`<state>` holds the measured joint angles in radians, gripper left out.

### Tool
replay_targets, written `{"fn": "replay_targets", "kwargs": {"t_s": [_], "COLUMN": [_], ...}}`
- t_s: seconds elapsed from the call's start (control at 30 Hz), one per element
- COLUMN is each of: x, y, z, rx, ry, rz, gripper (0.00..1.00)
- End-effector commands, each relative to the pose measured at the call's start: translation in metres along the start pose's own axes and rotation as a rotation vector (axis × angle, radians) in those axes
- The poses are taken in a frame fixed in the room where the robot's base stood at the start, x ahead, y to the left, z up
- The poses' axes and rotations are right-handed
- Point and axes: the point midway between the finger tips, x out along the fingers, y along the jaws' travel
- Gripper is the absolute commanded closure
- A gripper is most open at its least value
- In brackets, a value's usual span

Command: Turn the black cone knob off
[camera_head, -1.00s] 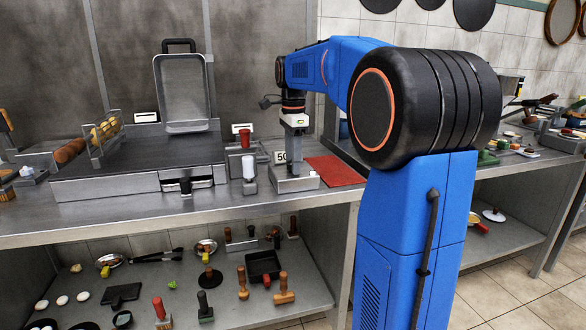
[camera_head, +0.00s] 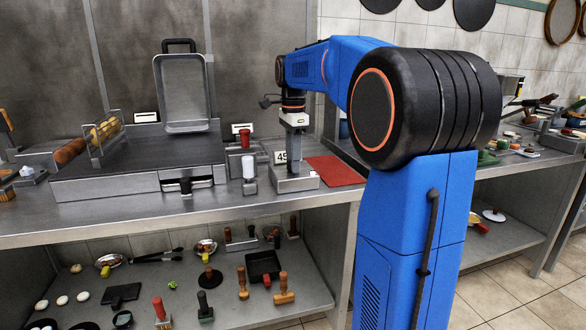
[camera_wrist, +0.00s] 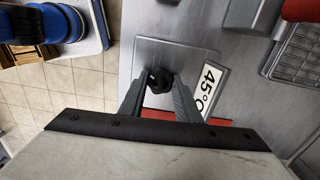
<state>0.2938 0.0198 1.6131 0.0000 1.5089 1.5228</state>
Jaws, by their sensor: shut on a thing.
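The black cone knob (camera_wrist: 158,82) stands on a flat metal panel (camera_wrist: 195,55) in the wrist view, next to a white sign (camera_wrist: 208,90) reading 45°C. My gripper (camera_wrist: 157,77) is shut on the knob, with one finger on each side of it. In the head view my gripper (camera_head: 294,152) points straight down over a small metal box (camera_head: 297,184) on the counter. The knob is hidden behind my fingers there. The sign (camera_head: 280,157) on the box reads 45 at its visible part.
A white-topped bottle-like item (camera_head: 248,170) and a red-topped item (camera_head: 245,138) stand close on the left. A red mat (camera_head: 336,170) lies to the right. A large griddle (camera_head: 130,165) with an upright metal pan (camera_head: 183,92) fills the left counter.

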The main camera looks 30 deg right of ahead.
Motion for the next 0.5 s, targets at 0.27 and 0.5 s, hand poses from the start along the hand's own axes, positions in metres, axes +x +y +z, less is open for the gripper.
{"fn": "replay_targets", "kwargs": {"t_s": [0.27, 0.5], "x": [0.0004, 0.0009], "y": [-0.0003, -0.0004], "z": [0.0, 0.0001], "rx": [-0.265, -0.498], "ry": [0.0, 0.0], "rz": [-0.001, 0.0], "gripper": [1.0, 1.0]}}
